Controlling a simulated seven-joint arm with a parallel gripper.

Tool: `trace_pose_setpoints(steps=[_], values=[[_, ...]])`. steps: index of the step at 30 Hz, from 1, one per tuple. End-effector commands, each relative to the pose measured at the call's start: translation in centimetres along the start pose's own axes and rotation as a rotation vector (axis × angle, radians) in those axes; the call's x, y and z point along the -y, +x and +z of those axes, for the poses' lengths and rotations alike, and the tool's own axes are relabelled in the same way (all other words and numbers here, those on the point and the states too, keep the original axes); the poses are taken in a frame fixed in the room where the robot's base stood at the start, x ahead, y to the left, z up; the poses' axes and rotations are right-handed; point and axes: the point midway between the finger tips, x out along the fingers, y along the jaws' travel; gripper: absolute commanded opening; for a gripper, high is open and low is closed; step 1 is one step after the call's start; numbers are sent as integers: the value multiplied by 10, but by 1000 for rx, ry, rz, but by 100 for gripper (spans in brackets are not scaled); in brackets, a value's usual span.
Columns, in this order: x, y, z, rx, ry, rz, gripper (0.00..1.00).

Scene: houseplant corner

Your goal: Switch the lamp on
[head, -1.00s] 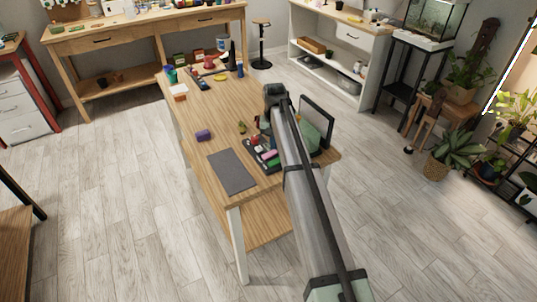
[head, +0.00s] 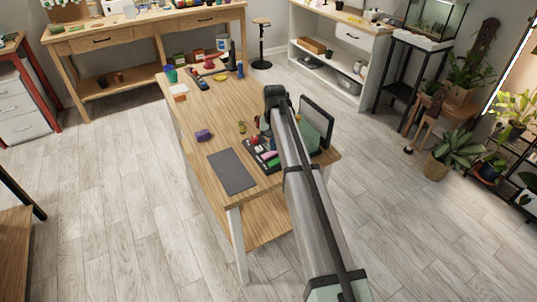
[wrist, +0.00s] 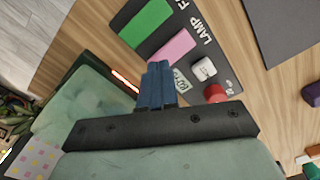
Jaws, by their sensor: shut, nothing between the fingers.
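A dark switch panel (head: 259,160) lies on the wooden table's near right part. In the wrist view it carries a green block (wrist: 146,23), a pink block (wrist: 169,47), a white piece (wrist: 203,69) and a red piece (wrist: 215,92). The printed word LAMP stands beside the pink block's upper end. My gripper (wrist: 160,73) is shut and empty, its blue fingertips over the panel near the pink block's lower end. I cannot tell if they touch it. In the head view my arm hides the fingertips. I cannot make out a lamp.
A dark grey mat (head: 232,171) lies left of the panel, with a purple object (head: 204,135) behind it. An upright dark-framed board (head: 316,120) stands right of my arm. Small items sit at the table's far end; its middle is mostly clear.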

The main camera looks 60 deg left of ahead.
Motion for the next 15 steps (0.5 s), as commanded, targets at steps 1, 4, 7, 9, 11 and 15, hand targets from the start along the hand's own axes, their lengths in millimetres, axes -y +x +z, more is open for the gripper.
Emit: trace_pose_setpoints(steps=[1,4,7,9,11,15], values=[[0,1,0,0,0,0,0],[0,2,0,0,0,0,0],[0,3,0,0,0,0,0],[0,4,0,0,0,0,0],[0,5,0,0,0,0,0],[0,7,0,0,0,0,0]])
